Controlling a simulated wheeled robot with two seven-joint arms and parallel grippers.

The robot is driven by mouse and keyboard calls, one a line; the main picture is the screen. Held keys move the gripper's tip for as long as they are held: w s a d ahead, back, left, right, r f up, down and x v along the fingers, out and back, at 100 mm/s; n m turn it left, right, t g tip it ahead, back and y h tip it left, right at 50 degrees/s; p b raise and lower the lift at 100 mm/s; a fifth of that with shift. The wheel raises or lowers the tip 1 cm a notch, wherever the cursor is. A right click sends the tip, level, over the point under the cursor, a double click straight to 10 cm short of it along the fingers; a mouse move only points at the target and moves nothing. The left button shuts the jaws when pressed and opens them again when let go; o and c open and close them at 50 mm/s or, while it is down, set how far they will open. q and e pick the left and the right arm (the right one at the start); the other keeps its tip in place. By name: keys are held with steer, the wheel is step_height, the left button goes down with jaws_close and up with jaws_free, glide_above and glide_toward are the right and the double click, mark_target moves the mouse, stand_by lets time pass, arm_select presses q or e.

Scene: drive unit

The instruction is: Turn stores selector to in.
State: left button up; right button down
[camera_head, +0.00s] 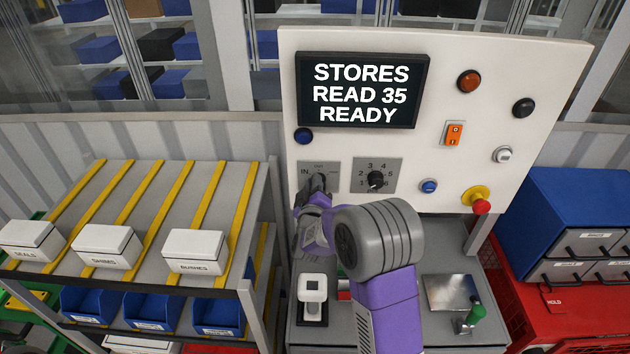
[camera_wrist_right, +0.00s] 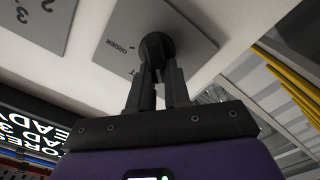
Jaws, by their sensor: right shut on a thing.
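The stores selector is a dark round knob (camera_wrist_right: 157,47) on a small grey plate (camera_head: 331,169) below the screen, with an "IN" label at the plate's left. In the wrist view the plate (camera_wrist_right: 118,38) shows "ORDER" and another label that is partly hidden. My right gripper (camera_head: 317,184) is at this knob, and in the wrist view its fingers (camera_wrist_right: 158,72) are closed on it from both sides. The fingers and wrist hide much of the knob in the head view. I cannot tell which way its pointer faces. My left gripper is in neither view.
The screen (camera_head: 362,91) reads "STORES READ 35 READY". A numbered dial (camera_head: 376,180) sits just right of the selector. A blue button (camera_head: 303,135), orange switch (camera_head: 453,133) and red mushroom button (camera_head: 480,203) share the white panel. A rack with white boxes (camera_head: 108,245) stands left.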

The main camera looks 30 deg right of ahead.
steer(key=shift+a+f+n+p, duration=0.15)
steer(key=shift+n+p, duration=0.3)
steer(key=shift+n, duration=1.05)
steer(key=c, duration=1.1)
jaws_free()
steer(key=b+v, duration=0.1)
steer(key=v, duration=0.6)
steer(key=shift+s+a, duration=0.2)
